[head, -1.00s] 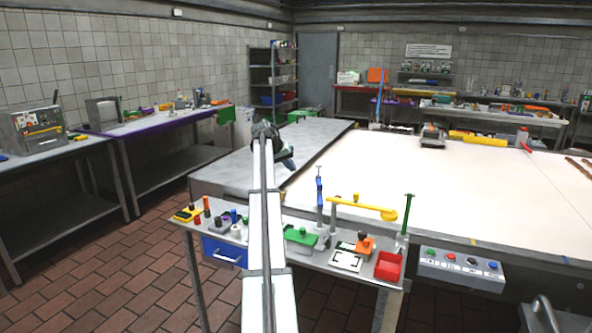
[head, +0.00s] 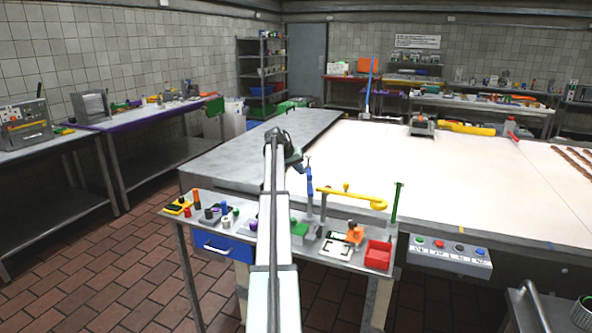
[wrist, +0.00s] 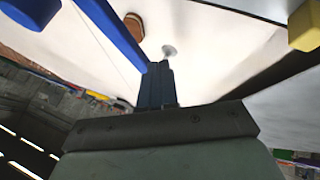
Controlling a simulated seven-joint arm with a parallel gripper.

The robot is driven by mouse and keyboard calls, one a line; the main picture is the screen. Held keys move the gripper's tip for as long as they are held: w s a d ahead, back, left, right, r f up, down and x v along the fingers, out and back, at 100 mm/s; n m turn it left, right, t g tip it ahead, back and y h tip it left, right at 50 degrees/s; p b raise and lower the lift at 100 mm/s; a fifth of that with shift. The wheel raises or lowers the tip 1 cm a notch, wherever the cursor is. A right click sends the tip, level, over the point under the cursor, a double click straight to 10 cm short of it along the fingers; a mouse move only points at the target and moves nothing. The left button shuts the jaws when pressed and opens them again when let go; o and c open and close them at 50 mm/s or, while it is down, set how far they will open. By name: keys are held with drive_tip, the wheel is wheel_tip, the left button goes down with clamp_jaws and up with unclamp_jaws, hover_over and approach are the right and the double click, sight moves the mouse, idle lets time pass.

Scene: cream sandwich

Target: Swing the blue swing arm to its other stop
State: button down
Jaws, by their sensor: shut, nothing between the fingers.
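The blue swing arm (head: 309,182) is at the back edge of the small front bench, beside the yellow swing arm (head: 350,196). In the head view it looks narrow and nearly end-on, so its angle is hard to tell. In the wrist view a blue bar (wrist: 112,28) runs from the upper left down to beside my fingertips. My gripper (wrist: 157,72) is shut and empty, with its fingers next to that bar. I cannot tell whether they touch. In the head view my gripper (head: 296,160) is just left of the blue arm. The stops are not clear.
A yellow block (wrist: 303,27) is at the upper right in the wrist view. A green post (head: 397,202) and red bin (head: 378,255) stand at the bench's right. A button box (head: 450,255) is beyond. The white table (head: 440,180) behind is largely clear.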

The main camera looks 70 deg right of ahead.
sight(310, 170)
drive_tip(key=s+d+m+g+y, duration=0.1)
drive_tip(key=s+d+m, duration=0.1)
drive_tip(key=s, duration=0.4)
drive_tip(key=shift+s+d+m+g, duration=0.3)
drive_tip(key=shift+s+d+m, duration=0.05)
drive_tip(key=shift+m, duration=0.15)
drive_tip(key=w, duration=0.4)
drive_tip(key=shift+w+r, duration=0.1)
drive_tip(key=shift+w, duration=0.3)
drive_tip(key=v, duration=0.9)
drive_tip(key=shift+w+r, duration=0.15)
drive_tip(key=shift+r, duration=0.25)
drive_tip(key=shift+w, duration=0.1)
